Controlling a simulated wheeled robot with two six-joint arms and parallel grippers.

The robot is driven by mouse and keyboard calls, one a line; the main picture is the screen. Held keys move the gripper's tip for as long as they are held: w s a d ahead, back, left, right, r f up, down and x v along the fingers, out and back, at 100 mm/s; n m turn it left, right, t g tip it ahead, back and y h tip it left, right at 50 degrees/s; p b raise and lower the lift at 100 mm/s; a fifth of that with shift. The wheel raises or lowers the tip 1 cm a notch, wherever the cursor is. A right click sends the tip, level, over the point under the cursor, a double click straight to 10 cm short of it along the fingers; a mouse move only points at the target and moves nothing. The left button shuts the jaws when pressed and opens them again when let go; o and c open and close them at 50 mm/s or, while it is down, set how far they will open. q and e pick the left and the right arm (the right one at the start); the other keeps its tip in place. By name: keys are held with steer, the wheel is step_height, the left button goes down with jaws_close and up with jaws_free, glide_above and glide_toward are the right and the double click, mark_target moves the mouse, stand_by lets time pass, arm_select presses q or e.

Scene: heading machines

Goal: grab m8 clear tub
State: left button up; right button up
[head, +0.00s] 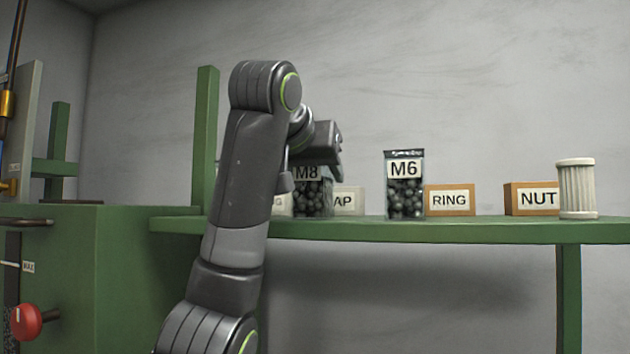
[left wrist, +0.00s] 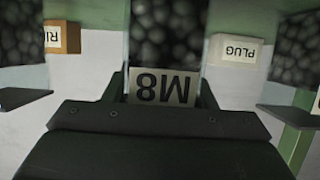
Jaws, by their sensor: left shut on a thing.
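The M8 clear tub (head: 313,197) stands on the green shelf, filled with dark round pieces, its white M8 label facing me. My left arm comes in from the left and partly covers it. My left gripper (head: 318,165) is shut on the M8 tub near its upper part. In the left wrist view the tub (left wrist: 166,40) appears upside down between the fingers of the gripper (left wrist: 163,85), with its label (left wrist: 162,87) close to the palm. The tub's top is hidden by the gripper in the head view. My right gripper is not in view.
On the green shelf (head: 450,230) stand an M6 clear tub (head: 405,190), a RING box (head: 450,200), a NUT box (head: 530,198) and a white ribbed cylinder (head: 577,189). A partly hidden box labelled AP (head: 345,201) sits right beside the M8 tub. A green cabinet (head: 120,270) is at left.

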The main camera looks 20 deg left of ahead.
arm_select(q)
steer(key=shift+r, duration=0.15)
steer(key=shift+r, duration=0.9)
step_height(320, 180, up, 9)
steer(key=shift+s+f+p, duration=0.1)
steer(key=shift+p, duration=0.35)
step_height(320, 180, up, 7)
steer(key=p, duration=0.3)
steer(key=shift+p, duration=0.4)
